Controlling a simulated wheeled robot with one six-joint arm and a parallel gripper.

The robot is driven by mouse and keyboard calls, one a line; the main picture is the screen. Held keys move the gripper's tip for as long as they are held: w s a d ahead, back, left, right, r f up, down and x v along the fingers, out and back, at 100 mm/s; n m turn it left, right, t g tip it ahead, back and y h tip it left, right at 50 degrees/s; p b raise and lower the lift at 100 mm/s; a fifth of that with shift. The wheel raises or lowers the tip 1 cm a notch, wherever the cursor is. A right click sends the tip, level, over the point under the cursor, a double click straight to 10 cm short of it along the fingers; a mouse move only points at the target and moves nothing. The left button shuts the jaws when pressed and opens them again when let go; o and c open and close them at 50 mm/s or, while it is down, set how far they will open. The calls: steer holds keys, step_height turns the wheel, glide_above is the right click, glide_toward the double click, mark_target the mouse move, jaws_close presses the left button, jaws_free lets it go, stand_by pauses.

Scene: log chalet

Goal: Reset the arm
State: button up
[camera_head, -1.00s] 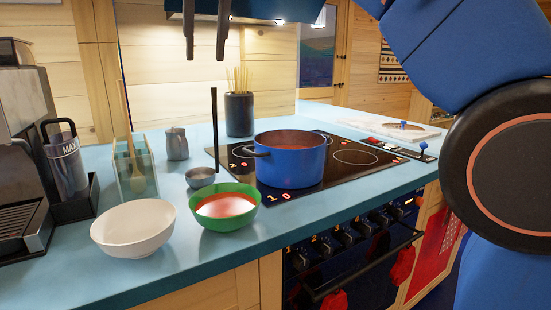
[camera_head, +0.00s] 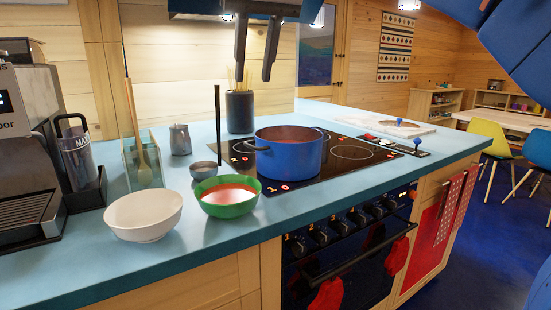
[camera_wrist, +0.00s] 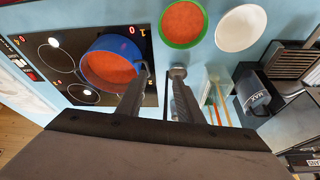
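My gripper (camera_head: 254,76) hangs empty at the top of the head view, fingers pointing down. Its two fingers are apart, with a clear gap between them. It appears above the counter near the blue pot (camera_head: 290,158), touching nothing that I can see. In the wrist view my gripper (camera_wrist: 161,72) shows both fingertips between the pot (camera_wrist: 93,50) and the glass holder. The pot stands on the hob and holds a red-orange content. A blue part of my arm fills the upper right corner of the head view.
A coffee machine (camera_head: 30,150) stands left. Floor at right is clear before yellow and blue chairs.

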steer(key=s+d+f+m, duration=0.1)
steer(key=s+d+f, duration=0.1)
steer(key=d+f, duration=0.75)
steer(key=s+d+f+m, duration=0.1)
steer(key=s+d+f, duration=0.1)
steer(key=d+f, duration=0.8)
steer(key=s+d+f, duration=0.4)
steer(key=s+f, duration=0.1)
steer(key=f, duration=0.3)
steer(key=s+d+f+m+h, duration=0.1)
steer(key=s+d+f, duration=0.4)
steer(key=f, duration=0.4)
steer(key=s+d+f+m, duration=0.1)
steer(key=s+d+f, duration=0.3)
steer(key=f, duration=0.5)
steer(key=shift+s+d+f+t+h, duration=0.2)
steer(key=shift+s+d+t+h, duration=0.15)
steer(key=shift+s+h, duration=0.1)
